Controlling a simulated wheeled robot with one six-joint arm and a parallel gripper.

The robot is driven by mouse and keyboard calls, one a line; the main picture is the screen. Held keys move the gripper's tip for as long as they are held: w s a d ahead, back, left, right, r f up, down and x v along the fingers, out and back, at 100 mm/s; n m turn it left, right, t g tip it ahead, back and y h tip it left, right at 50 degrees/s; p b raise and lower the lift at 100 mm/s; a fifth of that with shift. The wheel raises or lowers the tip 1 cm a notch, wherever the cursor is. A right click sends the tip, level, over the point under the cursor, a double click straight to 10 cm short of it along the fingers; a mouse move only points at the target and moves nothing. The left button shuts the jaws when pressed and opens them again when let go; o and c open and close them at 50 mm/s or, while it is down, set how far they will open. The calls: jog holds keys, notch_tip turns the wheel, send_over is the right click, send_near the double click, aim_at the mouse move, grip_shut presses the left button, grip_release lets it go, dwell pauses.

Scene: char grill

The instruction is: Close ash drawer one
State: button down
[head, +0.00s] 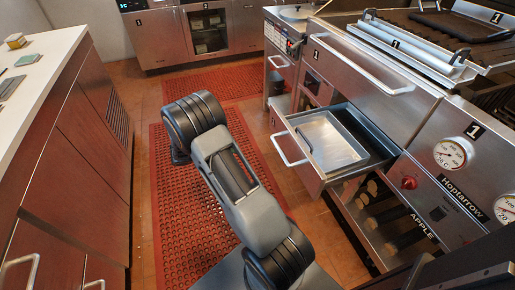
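A steel drawer (307,176) stands pulled out from the front of the grill, and a lighter metal pan (327,139) sits inside it. The grill body (412,108) carries several "1" labels, one just right of the drawer opening. My arm reaches up the middle of the view, left of the drawer and apart from it in the picture. My gripper is not visible.
A wooden counter (66,130) with a pale top runs along the left. Red perforated mats (190,205) cover the tiled floor between counter and grill. Another bar handle (362,66) sticks out above the drawer. Gauges (449,154) and a red knob (408,183) are at the right.

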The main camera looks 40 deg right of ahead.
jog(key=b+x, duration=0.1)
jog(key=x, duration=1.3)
